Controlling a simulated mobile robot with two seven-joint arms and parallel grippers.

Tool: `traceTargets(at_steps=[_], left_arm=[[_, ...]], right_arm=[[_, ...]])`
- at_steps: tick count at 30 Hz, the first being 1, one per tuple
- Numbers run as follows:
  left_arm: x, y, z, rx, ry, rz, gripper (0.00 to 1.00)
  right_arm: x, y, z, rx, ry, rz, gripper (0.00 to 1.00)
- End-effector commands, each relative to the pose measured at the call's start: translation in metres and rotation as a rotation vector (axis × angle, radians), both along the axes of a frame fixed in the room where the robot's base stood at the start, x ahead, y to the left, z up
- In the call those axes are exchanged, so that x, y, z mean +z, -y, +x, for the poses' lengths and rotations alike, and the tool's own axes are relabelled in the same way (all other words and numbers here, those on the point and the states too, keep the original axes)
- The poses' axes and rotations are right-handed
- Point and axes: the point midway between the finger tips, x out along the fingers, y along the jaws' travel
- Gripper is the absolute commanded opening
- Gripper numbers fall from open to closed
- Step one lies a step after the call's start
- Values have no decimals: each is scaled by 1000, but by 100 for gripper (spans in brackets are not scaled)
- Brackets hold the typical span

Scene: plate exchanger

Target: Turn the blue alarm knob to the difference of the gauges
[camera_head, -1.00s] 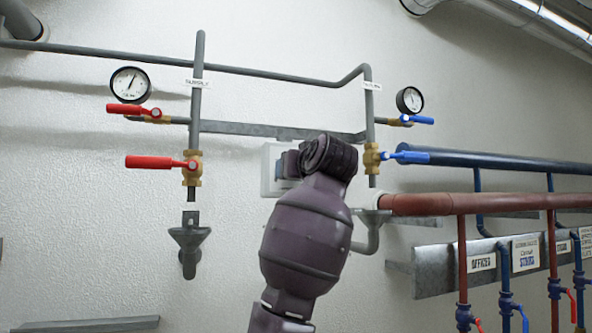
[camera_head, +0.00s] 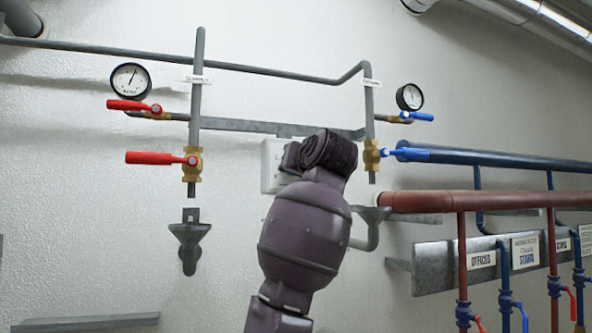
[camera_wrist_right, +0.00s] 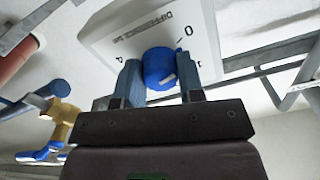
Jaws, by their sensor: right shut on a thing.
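The blue knob (camera_wrist_right: 160,68) sits on a white box (camera_wrist_right: 105,38) marked "DIFFERENCE" in the right wrist view, with a pale pointer mark at its lower right. My right gripper (camera_wrist_right: 160,80) is shut on the knob, one finger on each side. In the head view my right arm hides the knob and most of the white box (camera_head: 271,165). The supply gauge (camera_head: 131,81) is at the upper left, its needle near upright. The return gauge (camera_head: 409,97) is at the right, seen at an angle; its reading is too small to tell. My left gripper is not in view.
Red lever valves (camera_head: 150,158) stand by the left pipe. Blue lever valves (camera_head: 400,154) stand by the right pipe. A grey rail (camera_head: 260,127) runs above the white box. Red and blue pipes (camera_head: 480,202) fill the right side.

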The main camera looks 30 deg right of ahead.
Motion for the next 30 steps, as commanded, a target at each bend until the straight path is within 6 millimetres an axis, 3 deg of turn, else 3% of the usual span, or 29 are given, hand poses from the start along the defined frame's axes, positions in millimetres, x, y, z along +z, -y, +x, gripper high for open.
traceTargets(at_steps=[18, 30], left_arm=[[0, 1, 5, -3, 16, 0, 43], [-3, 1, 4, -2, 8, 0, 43]], right_arm=[[2, -1, -1, 0, 136, 546, 12], [3, -1, -1, 0, 190, 772, 12]])
